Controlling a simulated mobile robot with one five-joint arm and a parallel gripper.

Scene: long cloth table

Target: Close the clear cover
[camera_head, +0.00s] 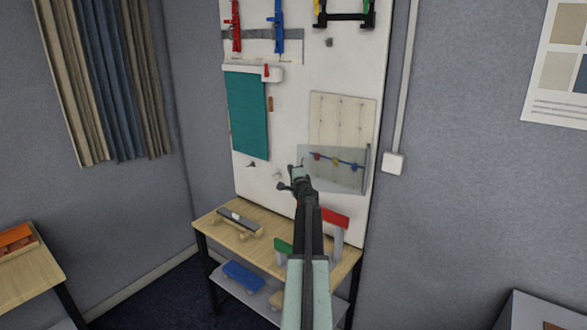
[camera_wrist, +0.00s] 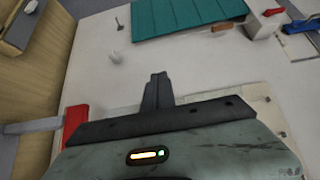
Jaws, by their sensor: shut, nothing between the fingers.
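The clear cover (camera_head: 340,178) is a see-through sheet on the lower part of a beige panel (camera_head: 343,112) on the white wall board, in the head view. A row of small red, yellow and blue parts shows through it. I cannot tell how far it stands off the panel. My gripper (camera_head: 296,178) is shut and empty, at the cover's left edge in the picture; whether it touches is unclear. In the wrist view its closed fingers (camera_wrist: 157,92) lie over bare white board, and I cannot make out the cover there.
Below the board stands a wooden bench (camera_head: 205,222) with a grey-topped block (camera_head: 240,222) and a red-topped stand (camera_head: 333,217). A teal cloth (camera_head: 248,115) hangs left of the cover. A small hook (camera_head: 278,174) sticks out near my gripper.

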